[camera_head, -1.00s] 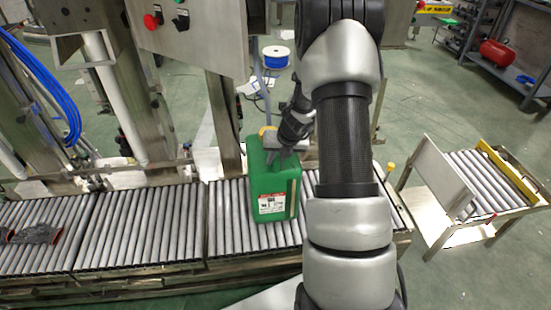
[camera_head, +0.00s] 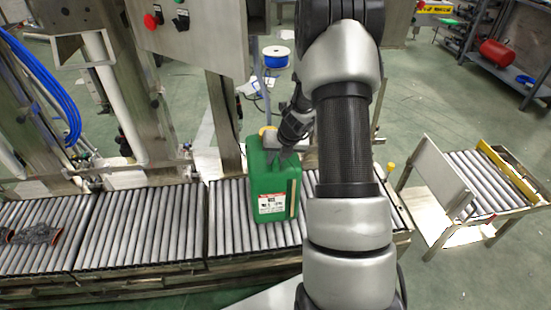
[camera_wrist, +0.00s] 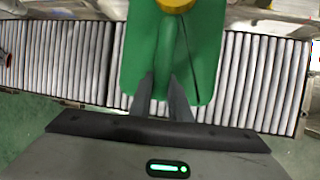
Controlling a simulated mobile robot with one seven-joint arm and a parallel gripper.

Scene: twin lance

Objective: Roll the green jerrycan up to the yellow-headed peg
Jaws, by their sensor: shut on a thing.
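The green jerrycan (camera_head: 273,190) stands upright on the roller conveyor, with a white label on its front and a yellow cap at its top. In the wrist view the jerrycan (camera_wrist: 205,50) shows from above, its yellow cap at the top edge. My gripper (camera_head: 279,158) is at its top; in the wrist view the two dark fingers (camera_wrist: 160,88) close on either side of its handle. The yellow-headed peg (camera_head: 390,168) stands at the right end of the conveyor, to the right of the jerrycan and apart from it. My arm hides part of the rollers between them.
The roller conveyor (camera_head: 140,230) runs left to right, with a dark grey cloth (camera_head: 38,233) at its left. A steel post (camera_head: 226,120) and a control box (camera_head: 190,30) stand behind. A separate roller cart (camera_head: 480,180) with an upright plate stands at the right.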

